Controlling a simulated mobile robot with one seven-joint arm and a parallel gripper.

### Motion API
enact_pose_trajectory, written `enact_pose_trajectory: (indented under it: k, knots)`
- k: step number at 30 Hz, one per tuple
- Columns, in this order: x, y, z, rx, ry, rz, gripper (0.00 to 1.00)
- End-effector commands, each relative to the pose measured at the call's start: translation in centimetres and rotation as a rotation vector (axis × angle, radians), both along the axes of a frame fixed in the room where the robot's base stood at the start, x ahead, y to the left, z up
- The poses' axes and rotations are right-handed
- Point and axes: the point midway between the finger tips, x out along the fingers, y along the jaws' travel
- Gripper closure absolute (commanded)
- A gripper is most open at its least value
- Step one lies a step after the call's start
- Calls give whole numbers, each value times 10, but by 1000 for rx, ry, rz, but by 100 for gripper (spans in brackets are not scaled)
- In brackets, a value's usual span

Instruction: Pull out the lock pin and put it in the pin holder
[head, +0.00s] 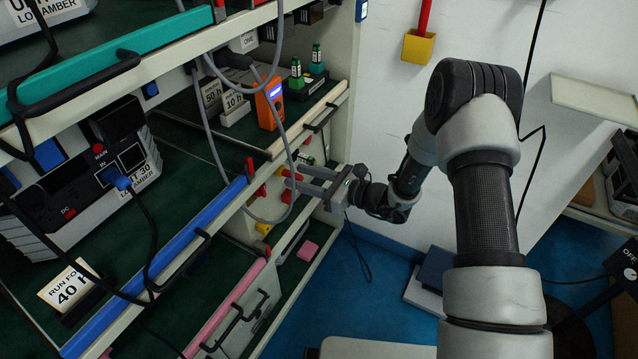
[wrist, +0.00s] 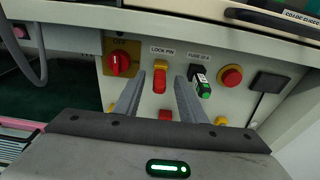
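The lock pin (wrist: 160,79), a red grip with a yellow top, sits in the pale panel under a "LOCK PIN" label in the wrist view. My gripper (wrist: 161,82) is open, with one finger on each side of the pin in that view. I see no finger touching it, and the remaining depth is hard to judge. In the head view my gripper (head: 297,177) points left at the rack's end panel, and the pin is not clearly distinguishable there. I cannot identify the pin holder for certain.
Left of the pin is a red rotary switch (wrist: 120,64). To its right are a fuse (wrist: 201,82) with a green end and a red button (wrist: 231,76). A grey cable (head: 283,95) hangs beside my gripper. A yellow holder (head: 418,47) is on the wall.

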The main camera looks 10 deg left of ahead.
Motion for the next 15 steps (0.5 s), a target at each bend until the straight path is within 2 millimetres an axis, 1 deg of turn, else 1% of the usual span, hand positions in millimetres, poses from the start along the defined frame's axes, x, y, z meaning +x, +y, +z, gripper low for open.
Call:
enact_pose_trajectory:
  k: [1, 6, 14, 15]
  knots:
    - [2, 6, -2, -1, 1, 1, 63]
    - [5, 14, -3, 0, 0, 0, 63]
    - [6, 15, -2, 0, 0, 0, 63]
    - [6, 15, -2, 0, 0, 0, 66]
